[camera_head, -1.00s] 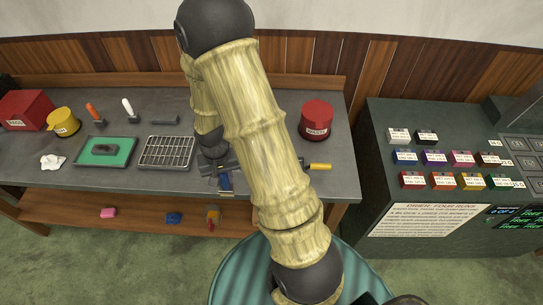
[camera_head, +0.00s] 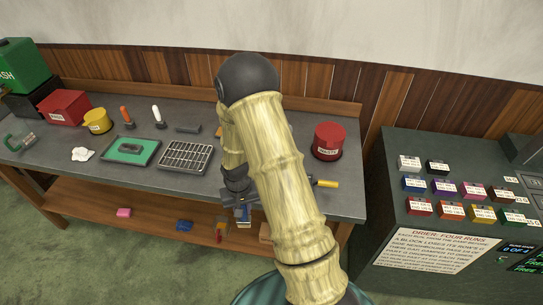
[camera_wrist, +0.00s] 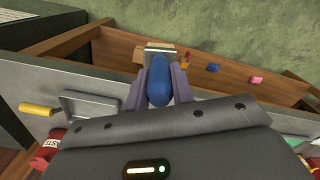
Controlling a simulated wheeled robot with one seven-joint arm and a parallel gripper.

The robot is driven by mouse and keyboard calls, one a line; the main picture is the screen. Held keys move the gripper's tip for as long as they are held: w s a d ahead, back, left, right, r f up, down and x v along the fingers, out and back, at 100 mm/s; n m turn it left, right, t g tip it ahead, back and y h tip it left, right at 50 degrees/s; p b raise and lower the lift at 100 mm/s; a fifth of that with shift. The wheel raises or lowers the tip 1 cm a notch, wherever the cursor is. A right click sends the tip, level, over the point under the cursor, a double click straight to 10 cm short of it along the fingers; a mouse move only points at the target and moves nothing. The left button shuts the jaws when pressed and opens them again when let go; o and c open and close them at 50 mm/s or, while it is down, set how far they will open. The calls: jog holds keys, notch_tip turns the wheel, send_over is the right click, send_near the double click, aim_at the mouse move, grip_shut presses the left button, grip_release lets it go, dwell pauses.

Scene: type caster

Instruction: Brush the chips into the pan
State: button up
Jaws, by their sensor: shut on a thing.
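My gripper (camera_head: 241,204) is at the front edge of the bench, partly behind my arm. In the wrist view, my gripper (camera_wrist: 160,88) is shut on a brush with a blue handle (camera_wrist: 160,80) and a pale flat head (camera_wrist: 161,50). The brush also shows below my gripper in the head view (camera_head: 243,215). A grey pan (camera_wrist: 90,105) with a yellow handle (camera_wrist: 37,109) lies on the bench near the gripper. In the head view, only the pan's yellow handle (camera_head: 327,183) shows clearly, right of my arm. I cannot make out any chips.
A red waste can (camera_head: 328,141) stands at the bench's right end. A wire rack (camera_head: 186,156) and a green tray (camera_head: 130,150) lie left of my arm. The lower shelf (camera_head: 100,213) holds small items. A dark console (camera_head: 440,215) stands right, across a gap.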

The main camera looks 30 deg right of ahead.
notch_tip(320, 180, down, 7)
jog(key=w+n+b, duration=0.1)
jog(key=w, duration=0.1)
jog(key=shift+w+n, duration=0.25)
jog(key=shift+n, duration=0.15)
